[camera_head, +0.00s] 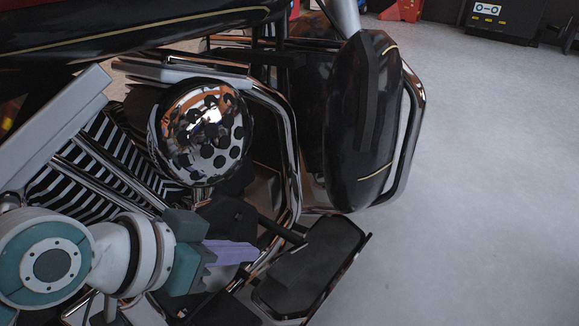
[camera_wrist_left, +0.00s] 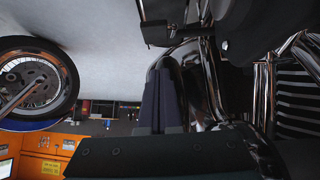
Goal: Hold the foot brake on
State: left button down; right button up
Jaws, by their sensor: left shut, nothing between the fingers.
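A black motorcycle fills the left and middle of the head view, with a round chrome cover (camera_head: 205,135) on its engine. Below the cover, a dark lever (camera_head: 275,226), which looks like the foot brake, reaches toward a black footboard (camera_head: 315,262). My left gripper (camera_head: 250,252) is shut and empty, its purple fingers pointing right beside the footboard's inner edge, below the lever in the picture. In the left wrist view, the shut fingers (camera_wrist_left: 165,70) point up the picture toward a black pedal-like part (camera_wrist_left: 156,33). Contact with it cannot be told. My right gripper is not in view.
Chrome guard tubes (camera_head: 290,150) curve close above the footboard. A large black fairing (camera_head: 365,120) hangs to the right of them. The grey floor (camera_head: 480,200) at right is clear. The wrist view shows a spoked wheel (camera_wrist_left: 35,85) and an orange cabinet (camera_wrist_left: 40,165).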

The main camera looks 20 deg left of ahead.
pick_arm(q)
jog(key=b, duration=0.4)
send_over(284, 265)
jog(key=s+a, duration=0.2)
jog(key=s, duration=0.1)
notch_tip(284, 265, down, 5)
jog(key=shift+w+d+f+b, duration=0.15)
jog(key=shift+d+f+b, duration=0.05)
jog(key=shift+f+b, duration=0.35)
jog(key=shift+w+d+f+b, duration=0.15)
jog(key=shift+f+b, duration=0.25)
jog(key=shift+f, duration=0.2)
jog(key=shift+s+f+b, duration=0.2)
jog(key=shift+f+b, duration=0.3)
jog(key=shift+f, duration=0.15)
